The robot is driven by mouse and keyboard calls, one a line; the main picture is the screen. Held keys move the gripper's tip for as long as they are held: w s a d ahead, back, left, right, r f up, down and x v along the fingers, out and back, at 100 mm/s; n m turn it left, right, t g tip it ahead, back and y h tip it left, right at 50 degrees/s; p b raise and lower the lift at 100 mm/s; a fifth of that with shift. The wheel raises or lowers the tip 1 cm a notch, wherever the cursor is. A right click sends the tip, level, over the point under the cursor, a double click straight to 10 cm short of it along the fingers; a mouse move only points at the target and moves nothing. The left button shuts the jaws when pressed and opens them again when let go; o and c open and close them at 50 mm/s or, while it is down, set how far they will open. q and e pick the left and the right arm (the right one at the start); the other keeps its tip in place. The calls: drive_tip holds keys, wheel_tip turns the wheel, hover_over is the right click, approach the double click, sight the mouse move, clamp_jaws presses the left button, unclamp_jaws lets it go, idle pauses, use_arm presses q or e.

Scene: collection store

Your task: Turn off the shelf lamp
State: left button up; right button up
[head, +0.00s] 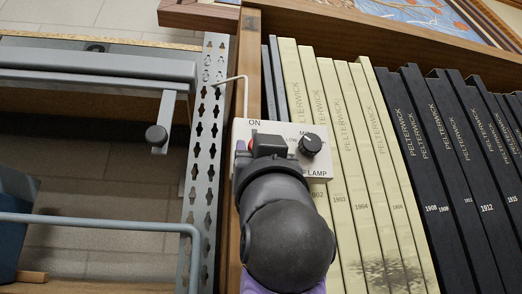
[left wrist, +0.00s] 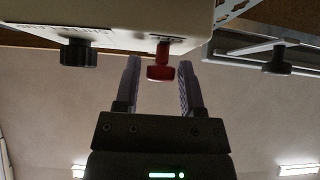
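The lamp's control box (head: 316,166) is a white panel marked ON and LAMP, fixed beside the book spines. It has a black dial (head: 311,144) at its right, which also shows in the left wrist view (left wrist: 78,53). My left gripper (head: 270,146) is in front of the box and hides most of the red switch there. In the left wrist view the red switch (left wrist: 160,71) stands out from the box between the two fingers of my gripper (left wrist: 160,82). The fingers are apart, with a gap on both sides of it. The switch's setting is unclear. My right gripper is out of view.
Cream volumes (head: 345,150) and dark volumes (head: 450,150) stand close to the right of the box. A perforated metal upright (head: 206,150) and a grey rail with a black knob (head: 156,136) are to the left. A blue bin (head: 15,225) is at the lower left.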

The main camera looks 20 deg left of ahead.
use_arm(q)
drive_tip(key=shift+o, duration=0.9)
drive_tip(key=b+v, duration=0.7)
drive_tip(key=v, duration=0.3)
